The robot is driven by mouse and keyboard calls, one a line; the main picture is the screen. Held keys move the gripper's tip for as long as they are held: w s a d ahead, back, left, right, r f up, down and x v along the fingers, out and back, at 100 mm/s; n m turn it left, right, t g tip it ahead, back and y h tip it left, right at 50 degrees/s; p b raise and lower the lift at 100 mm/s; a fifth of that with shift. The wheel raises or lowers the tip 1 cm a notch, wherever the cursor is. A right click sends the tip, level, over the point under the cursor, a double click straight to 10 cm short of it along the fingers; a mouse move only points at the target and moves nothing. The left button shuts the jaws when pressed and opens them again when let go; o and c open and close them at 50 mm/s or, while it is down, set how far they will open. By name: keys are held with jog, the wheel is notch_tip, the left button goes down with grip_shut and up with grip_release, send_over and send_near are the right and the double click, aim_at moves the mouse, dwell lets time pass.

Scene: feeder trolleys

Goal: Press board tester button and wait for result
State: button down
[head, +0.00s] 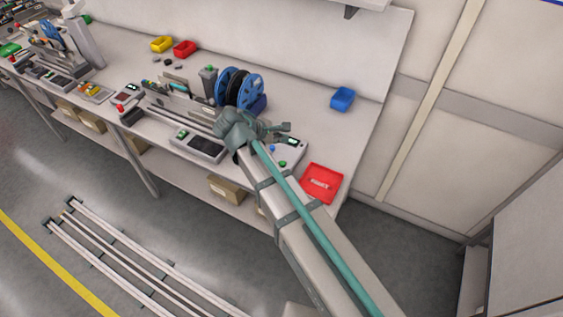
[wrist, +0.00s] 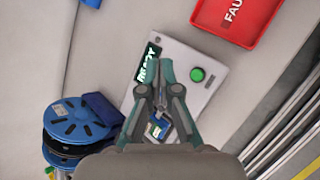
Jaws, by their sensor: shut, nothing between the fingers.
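The board tester (wrist: 213,62) is a light grey box on the bench. In the wrist view its dark screen (wrist: 149,62) reads "READY", and its round green button (wrist: 197,75) is to the right of the screen. My gripper (wrist: 162,88) is shut and empty above the tester, its tips between screen and button in the picture and not over the button. A blue and green board (wrist: 157,128) shows partly between the fingers. In the head view the tester's screen (head: 292,141) and green button (head: 283,163) show beside my gripper (head: 287,128).
A red tray (head: 308,192) marked "FAU…" stands next to the tester near the bench end. Blue and black reels (head: 250,90) stand behind my wrist. A blue bin (head: 343,98) is farther back; the bench between is clear.

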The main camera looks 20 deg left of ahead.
jog(key=b, duration=0.5)
send_over(281, 163)
notch_tip(281, 163, down, 7)
jog(key=shift+s+r, duration=0.1)
jog(key=shift+r, duration=0.05)
jog(key=shift+f, duration=1.1)
jog(key=shift+f, duration=0.1)
dwell(0.4)
jog(key=shift+f+b, duration=0.3)
jog(key=shift+f, duration=0.4)
dwell(0.7)
dwell(0.4)
jog(key=shift+r+p, duration=0.6)
jog(key=shift+r, duration=0.25)
